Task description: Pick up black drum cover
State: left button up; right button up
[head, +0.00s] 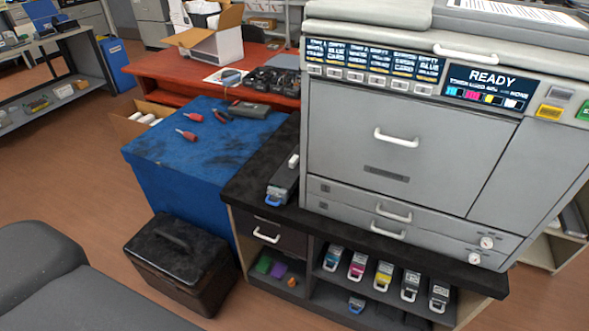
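No thing is clearly marked as the black drum cover, and I cannot tell which one it is. A long black unit (284,182) with a blue end and a white tab lies on the dark counter, left of the printer. A flat dark grey piece (250,110) lies at the far edge of the blue-topped table. A black lidded box (181,264) with a top handle stands on the floor in front of that table. Neither of my grippers is in view.
A large grey printer (410,140) reading READY fills the right of the counter (380,243). Several toner cartridges (383,275) stand on the shelf below. Red-handled tools (187,134) lie on the blue table (170,160). A red bench (170,68) is behind.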

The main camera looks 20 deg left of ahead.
aim_at(287, 177)
jog(key=i+j+u, duration=0.3)
jog(key=i+j, duration=0.4)
jog(key=i, duration=0.1)
